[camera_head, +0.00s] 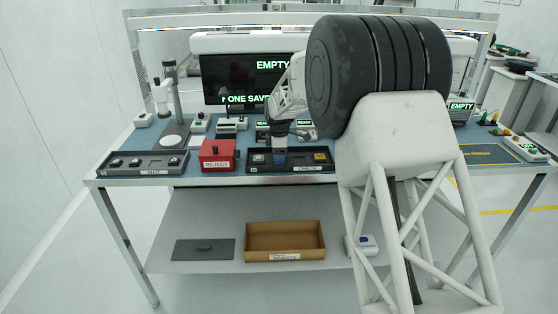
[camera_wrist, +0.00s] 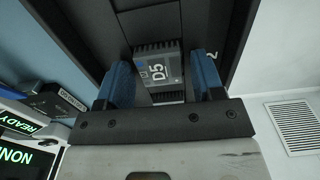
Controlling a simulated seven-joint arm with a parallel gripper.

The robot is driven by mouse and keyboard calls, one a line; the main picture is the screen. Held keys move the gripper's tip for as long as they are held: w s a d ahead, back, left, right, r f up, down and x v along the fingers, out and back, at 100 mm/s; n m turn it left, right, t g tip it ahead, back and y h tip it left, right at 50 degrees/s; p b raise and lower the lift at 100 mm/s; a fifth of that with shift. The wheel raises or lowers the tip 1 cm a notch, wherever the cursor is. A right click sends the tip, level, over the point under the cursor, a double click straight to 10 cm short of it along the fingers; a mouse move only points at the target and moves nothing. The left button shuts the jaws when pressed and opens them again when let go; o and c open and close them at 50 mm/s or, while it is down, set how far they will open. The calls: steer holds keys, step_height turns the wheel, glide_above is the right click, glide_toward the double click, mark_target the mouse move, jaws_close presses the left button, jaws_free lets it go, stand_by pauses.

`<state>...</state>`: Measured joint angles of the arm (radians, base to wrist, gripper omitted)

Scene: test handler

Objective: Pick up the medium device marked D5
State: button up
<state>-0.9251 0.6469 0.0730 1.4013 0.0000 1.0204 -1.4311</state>
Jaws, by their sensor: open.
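The device marked D5 (camera_wrist: 158,72) is a grey block with dark ribbed ends in the wrist view. It sits in a compartment of a dark tray (camera_wrist: 152,28). My gripper (camera_wrist: 161,62) is open, with one blue finger on each side of the device. Small gaps seem to show beside it; whether a finger touches it I cannot tell. In the head view my gripper (camera_head: 279,156) points down into the middle of the front tray (camera_head: 291,169), and it hides the device there.
The front tray also holds a small device (camera_head: 258,157) at left and a yellow item (camera_head: 320,156) at right. A red REJECT box (camera_head: 217,154) stands left of it, then another dark tray (camera_head: 143,163) with several devices.

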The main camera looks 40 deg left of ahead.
steer(key=c, duration=0.7)
steer(key=shift+r, duration=0.25)
steer(key=shift+r, duration=2.25)
